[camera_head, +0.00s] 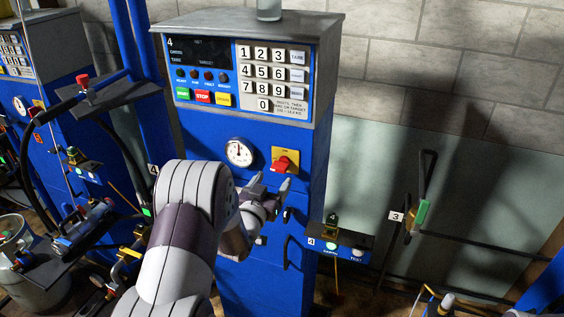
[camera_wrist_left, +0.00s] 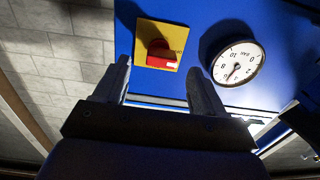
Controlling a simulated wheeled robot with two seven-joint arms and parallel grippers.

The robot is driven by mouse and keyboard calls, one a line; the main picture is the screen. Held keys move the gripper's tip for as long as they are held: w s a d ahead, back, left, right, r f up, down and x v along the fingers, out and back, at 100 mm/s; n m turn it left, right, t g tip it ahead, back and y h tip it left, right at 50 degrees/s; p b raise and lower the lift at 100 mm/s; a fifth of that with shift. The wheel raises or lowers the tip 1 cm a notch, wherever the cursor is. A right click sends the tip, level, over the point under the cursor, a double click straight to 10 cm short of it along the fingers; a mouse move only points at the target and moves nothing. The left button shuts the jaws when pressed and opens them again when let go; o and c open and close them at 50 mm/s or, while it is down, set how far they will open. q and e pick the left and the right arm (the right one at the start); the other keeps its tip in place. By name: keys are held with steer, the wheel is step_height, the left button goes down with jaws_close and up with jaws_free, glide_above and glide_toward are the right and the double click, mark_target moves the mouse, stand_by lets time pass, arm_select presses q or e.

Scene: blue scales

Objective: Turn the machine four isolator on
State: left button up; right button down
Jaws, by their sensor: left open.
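Machine four (camera_head: 262,140) is a blue cabinet with a "4" on its dark display panel. Its isolator (camera_head: 285,162) is a red rotary handle on a yellow plate, below the keypad and right of the round gauge. In the left wrist view the isolator (camera_wrist_left: 160,54) sits just beyond and between my fingertips, with a white mark at the right end of its handle. My left gripper (camera_head: 273,184) is open and empty, just below the isolator and apart from it. The fingers also show in the left wrist view (camera_wrist_left: 160,72). My right gripper is not in view.
The gauge (camera_head: 239,152) is left of the isolator. Green, red and yellow buttons (camera_head: 203,97) and a keypad (camera_head: 272,75) are above. A small button box (camera_head: 338,246) juts out at lower right. Another blue machine (camera_head: 50,75) with pipework stands at left.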

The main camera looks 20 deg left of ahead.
mark_target(277, 171)
arm_select(q)
steer(key=w, duration=0.2)
steer(key=w+p, duration=0.1)
steer(key=w, duration=0.3)
steer(key=shift+a+r+p, duration=0.25)
steer(key=shift+a+p, duration=0.1)
steer(key=shift+w+f, duration=0.15)
steer(key=shift+w, duration=0.2)
steer(key=shift+s, duration=0.25)
steer(key=shift+c, duration=1)
steer(key=c, duration=0.9)
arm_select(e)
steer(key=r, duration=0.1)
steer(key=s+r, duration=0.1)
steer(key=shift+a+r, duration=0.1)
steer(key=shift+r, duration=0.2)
